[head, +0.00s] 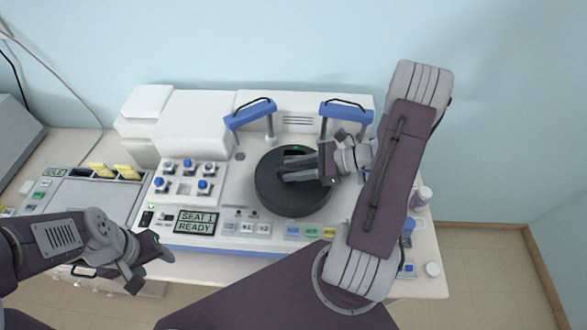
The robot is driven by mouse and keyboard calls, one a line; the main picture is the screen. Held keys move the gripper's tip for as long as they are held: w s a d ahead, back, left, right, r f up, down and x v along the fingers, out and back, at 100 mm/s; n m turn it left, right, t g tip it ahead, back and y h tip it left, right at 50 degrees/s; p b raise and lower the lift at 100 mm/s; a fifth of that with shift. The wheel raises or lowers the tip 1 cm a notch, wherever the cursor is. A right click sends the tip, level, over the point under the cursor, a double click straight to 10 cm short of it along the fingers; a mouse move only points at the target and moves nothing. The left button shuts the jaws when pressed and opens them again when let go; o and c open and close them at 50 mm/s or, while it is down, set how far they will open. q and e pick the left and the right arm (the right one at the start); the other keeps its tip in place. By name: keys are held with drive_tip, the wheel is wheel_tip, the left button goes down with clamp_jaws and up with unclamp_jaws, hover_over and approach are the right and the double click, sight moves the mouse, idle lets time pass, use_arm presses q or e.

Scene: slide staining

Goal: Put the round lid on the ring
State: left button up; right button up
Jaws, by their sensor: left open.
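A round black disc, which looks like the round lid (293,203), is level on the white machine's top, between and in front of two blue-handled posts. No separate ring shows; I cannot tell whether the disc rests on it or hangs just above it. My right gripper (287,170) reaches in from the right, with its fingers over the middle of the disc. The fingers hide the disc's centre, and I cannot tell whether they grip a knob. My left gripper (155,270) is open and empty at the machine's front left edge, apart from the disc.
The white machine (215,130) has blue knobs (188,164), a display (196,222) reading "SEAT 1 READY" and a button row along its front. Blue-handled posts (250,114) (346,111) stand behind the disc. Small bottles (421,197) stand at right. Yellow-tabbed slots (128,172) are at left.

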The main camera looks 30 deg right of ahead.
drive_tip(key=shift+r, duration=0.3)
drive_tip(key=shift+s+d, duration=0.15)
drive_tip(key=shift+d, duration=0.15)
drive_tip(key=b+v, duration=0.2)
drive_tip(key=v, duration=0.9)
drive_tip(key=shift+s+r, duration=0.15)
drive_tip(key=shift+r, duration=0.05)
